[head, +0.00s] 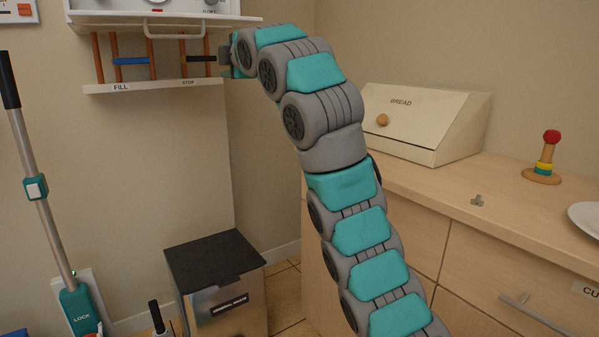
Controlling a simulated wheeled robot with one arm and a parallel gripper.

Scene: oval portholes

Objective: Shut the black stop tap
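The black stop tap (199,58) is on a copper pipe above the STOP label on the white strip, below the white boiler. Its black handle lies level, across the upright pipe. My gripper (226,61) is at the right end of this handle, at the far end of my raised arm. My arm's last links hide most of the gripper. I cannot tell whether its fingers touch the handle or how far apart they are.
A blue tap (132,61) sits level on the pipes to the left, above the FILL label. A white rail (176,36) hangs just above the taps. A bin (215,270) stands below. The cream bread box (425,120) is on the counter at right.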

